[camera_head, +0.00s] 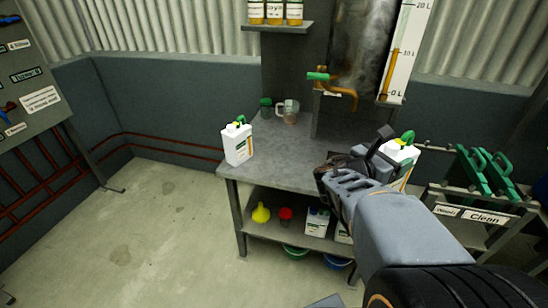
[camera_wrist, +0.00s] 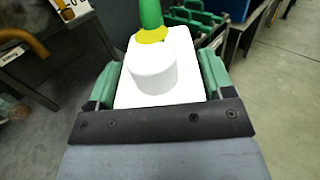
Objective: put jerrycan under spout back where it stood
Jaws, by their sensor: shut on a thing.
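My gripper (camera_head: 372,162) is shut on a white jerrycan (camera_head: 401,151) with a green top, at the right end of the bench. In the wrist view the held jerrycan (camera_wrist: 180,50) sits between the green fingers, with a white round cap and a green nozzle with a yellow collar. My gripper hides its lower part in the head view, so I cannot tell whether it touches the bench. The copper spout (camera_head: 352,94) with a green tap handle is to the left of my gripper, with nothing visible directly below its mouth. A second white jerrycan (camera_head: 237,144) stands upright at the bench's left edge.
The grey bench (camera_head: 285,158) is clear in the middle. A measuring jug (camera_head: 291,113) and a green-topped container (camera_head: 266,108) stand at its back.

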